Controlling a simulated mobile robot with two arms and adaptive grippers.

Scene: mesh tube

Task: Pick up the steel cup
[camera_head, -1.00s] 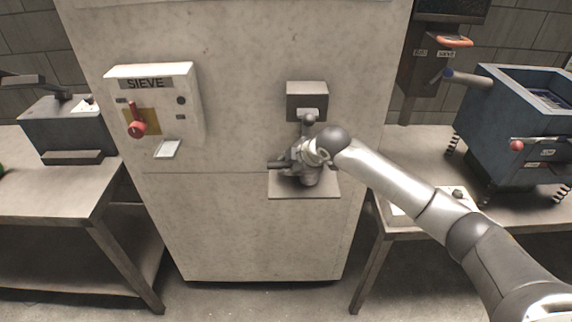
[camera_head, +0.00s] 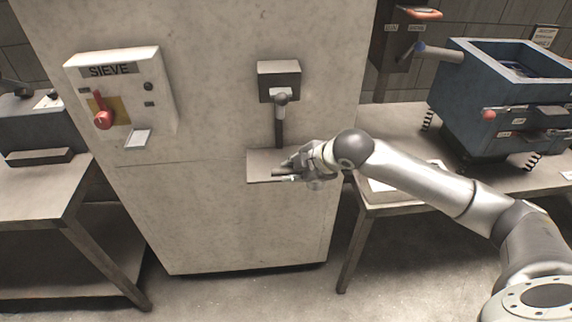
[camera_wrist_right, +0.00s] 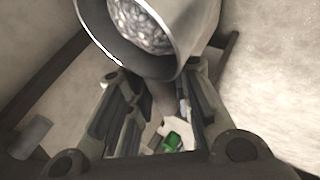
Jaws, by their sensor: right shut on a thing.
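The steel cup (camera_wrist_right: 140,35) shows at the top of the right wrist view, its shiny round rim cut off by the picture edge. It holds pale, grainy material. My right gripper (camera_wrist_right: 157,90) is shut on the cup, with its dark fingers on either side below the rim. In the head view the right gripper (camera_head: 290,172) is at the front right of the small shelf (camera_head: 262,166) on the tall pale cabinet. The cup is mostly hidden there by the gripper and wrist. My left gripper is not in view.
Above the shelf a grey block with a knobbed spout (camera_head: 280,95) juts from the cabinet (camera_head: 215,215). A SIEVE control box (camera_head: 120,95) with a red lever is to the left. A blue machine (camera_head: 495,95) stands on the right table (camera_head: 400,190). The floor in front is clear.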

